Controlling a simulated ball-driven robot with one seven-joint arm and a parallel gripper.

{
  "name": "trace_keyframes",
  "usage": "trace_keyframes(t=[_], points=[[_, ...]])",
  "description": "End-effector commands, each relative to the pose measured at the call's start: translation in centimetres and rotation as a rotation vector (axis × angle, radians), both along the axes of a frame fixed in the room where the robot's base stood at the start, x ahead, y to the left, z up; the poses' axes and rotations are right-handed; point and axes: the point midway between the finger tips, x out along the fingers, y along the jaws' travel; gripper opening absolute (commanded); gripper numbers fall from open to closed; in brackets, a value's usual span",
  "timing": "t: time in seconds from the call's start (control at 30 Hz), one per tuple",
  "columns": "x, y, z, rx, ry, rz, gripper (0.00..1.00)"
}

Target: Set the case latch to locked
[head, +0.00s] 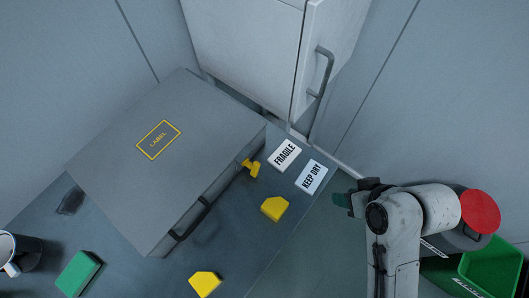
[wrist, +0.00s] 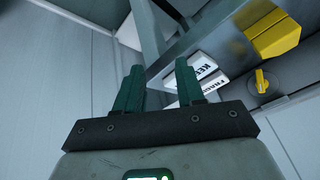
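The grey case (head: 120,205) lies closed on the table at the left of the head view, with a yellow-framed label on its lid. Its yellow latch (head: 250,167) is on the right part of the front side, beyond the dark handle (head: 190,220). A yellow latch-like piece also shows at the right of the wrist view (wrist: 261,80). The latch's exact setting is too small to tell. My gripper (head: 343,203) is right of the table and well apart from the latch. In the wrist view my gripper (wrist: 158,82) has its two green fingers apart with nothing between them.
Yellow blocks (head: 274,208) (head: 205,284) and a green block (head: 78,273) lie before the case. FRAGILE (head: 285,155) and KEEP DRY (head: 311,177) plates lie right of the latch. A cabinet (head: 250,50) with a handle stands behind. A mug (head: 20,252) is at left, a green bin (head: 490,268) at right.

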Motion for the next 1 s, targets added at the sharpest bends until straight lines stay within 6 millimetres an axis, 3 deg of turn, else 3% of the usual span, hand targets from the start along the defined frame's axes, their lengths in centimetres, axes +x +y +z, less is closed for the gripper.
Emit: trace_keyframes(t=[0.3,0.5,0.6,0.77,1.0], points=[[4.3,7.7,4.1,0.197,-0.111,0.285,0.38],[5.3,12.6,6.3,0.326,-0.161,0.473,0.38],[5.3,13.7,6.8,0.357,-0.173,0.52,0.38],[5.5,14.8,6.1,0.365,-0.172,0.53,0.38],[6.4,17.8,3.4,0.363,-0.171,0.53,0.38]])
